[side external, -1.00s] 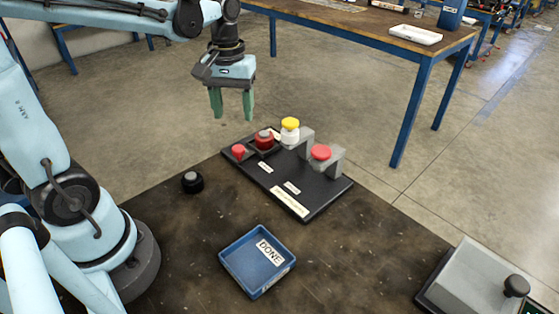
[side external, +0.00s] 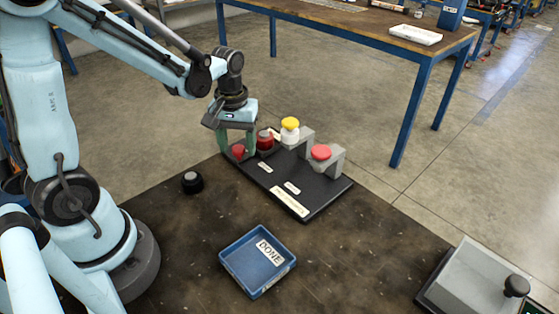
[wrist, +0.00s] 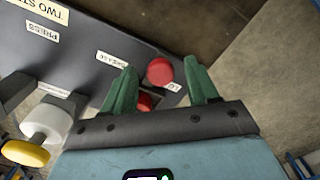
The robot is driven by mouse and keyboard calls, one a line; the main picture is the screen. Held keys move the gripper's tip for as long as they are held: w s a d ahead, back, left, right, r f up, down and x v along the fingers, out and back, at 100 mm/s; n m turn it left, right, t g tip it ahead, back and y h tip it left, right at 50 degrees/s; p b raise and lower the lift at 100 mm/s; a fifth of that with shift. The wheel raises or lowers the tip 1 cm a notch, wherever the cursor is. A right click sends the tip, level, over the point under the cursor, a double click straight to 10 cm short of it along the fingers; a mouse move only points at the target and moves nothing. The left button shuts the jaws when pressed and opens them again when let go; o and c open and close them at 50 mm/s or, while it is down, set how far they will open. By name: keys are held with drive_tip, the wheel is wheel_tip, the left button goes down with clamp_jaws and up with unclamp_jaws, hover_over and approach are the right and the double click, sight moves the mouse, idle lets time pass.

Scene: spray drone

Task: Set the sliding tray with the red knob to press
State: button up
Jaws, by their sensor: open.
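The red knob (side external: 239,153) stands at the left end of the black board (side external: 312,205). The dark sliding tray (side external: 261,151) beside it bears a red cylinder (side external: 265,139). My gripper (side external: 238,147) is open and lowered over the knob, one green finger on either side. In the wrist view the knob (wrist: 160,71) shows between the open fingers, with a gap to each. A second red part (wrist: 144,102) is mostly hidden behind the gripper body. A "PRESS" label (wrist: 42,29) lies farther along the board, away from the knob.
A white part with a yellow cap (side external: 290,125) and a red button on a grey bracket (side external: 321,152) stand along the board. A black round button (side external: 192,182), a blue "DONE" bin (side external: 238,272) and a grey box (side external: 480,280) are on the table.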

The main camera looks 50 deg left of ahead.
clamp_jaws()
idle(0.3)
drive_tip(key=d, duration=1.8)
drive_tip(key=shift+d, duration=0.3)
drive_tip(key=shift+c, duration=1.4)
unclamp_jaws()
drive_tip(key=shift+o, duration=1.4)
